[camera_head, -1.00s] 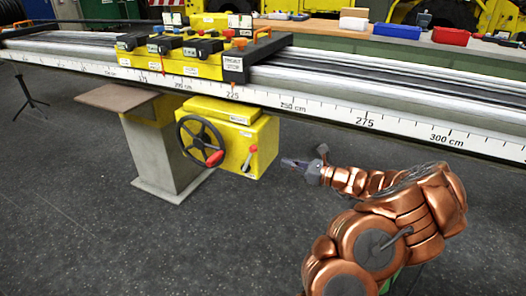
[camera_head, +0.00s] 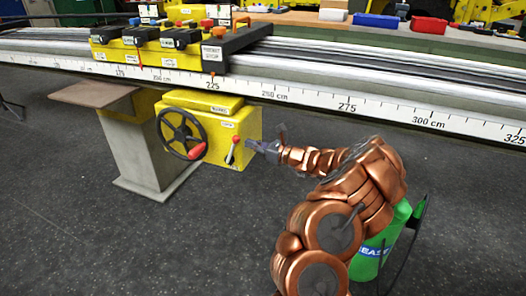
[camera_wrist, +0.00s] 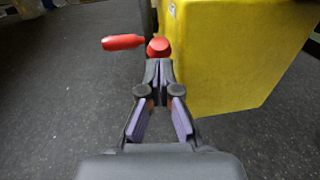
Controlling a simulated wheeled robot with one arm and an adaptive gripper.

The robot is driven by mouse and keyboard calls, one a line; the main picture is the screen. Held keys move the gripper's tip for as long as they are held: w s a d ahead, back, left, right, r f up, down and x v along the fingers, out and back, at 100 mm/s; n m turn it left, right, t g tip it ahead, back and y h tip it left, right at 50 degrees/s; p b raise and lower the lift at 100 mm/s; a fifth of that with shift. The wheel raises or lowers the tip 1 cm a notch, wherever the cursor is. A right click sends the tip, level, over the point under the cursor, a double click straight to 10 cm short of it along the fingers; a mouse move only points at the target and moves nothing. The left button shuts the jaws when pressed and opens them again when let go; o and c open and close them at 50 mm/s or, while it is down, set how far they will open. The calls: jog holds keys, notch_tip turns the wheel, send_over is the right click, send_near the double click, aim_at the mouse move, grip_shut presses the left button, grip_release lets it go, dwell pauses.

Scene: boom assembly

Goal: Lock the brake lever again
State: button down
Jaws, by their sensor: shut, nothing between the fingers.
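The brake lever (camera_head: 235,142) has a red knob on a thin stalk, on the front of the yellow box (camera_head: 247,127). It points up, tilted slightly right. My gripper (camera_head: 249,145) is just right of the lever, at about knob height, its fingers pointing left. In the wrist view my gripper (camera_wrist: 159,66) has its fingertips together with nothing between them. The lever's red knob (camera_wrist: 158,47) shows just beyond the tips; I cannot tell whether they touch. The lever's stalk is hidden there.
A black handwheel (camera_head: 180,134) with a red handle (camera_head: 197,151) is left of the lever; that handle also shows in the wrist view (camera_wrist: 123,42). The long boom rail with its white scale (camera_head: 347,107) runs above. A grey pillar (camera_head: 135,150) stands left. The floor below is clear.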

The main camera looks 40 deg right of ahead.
aim_at(234, 137)
jog(key=shift+x, duration=1.25)
jog(key=shift+w+a+r+p, duration=0.15)
jog(key=shift+r+p, duration=0.2)
jog(key=shift+p, duration=0.1)
jog(key=w+r+g+p, duration=0.1)
jog(key=p, duration=0.2)
jog(key=shift+a, duration=0.35)
jog(key=w+g+p, duration=0.1)
jog(key=p, duration=0.2)
jog(key=w+a+r+g+h+p, duration=0.1)
jog(key=p, duration=0.2)
jog(key=shift+w+a+n+h, duration=0.2)
jog(key=shift+w+n+h, duration=0.05)
jog(key=shift+n+h, duration=0.05)
jog(key=shift+w+a+g+p, duration=0.1)
jog(key=shift+w+g+p, duration=0.2)
jog(key=shift+g+p, duration=0.3)
jog(key=shift+f, duration=0.1)
jog(key=shift+s, duration=0.1)
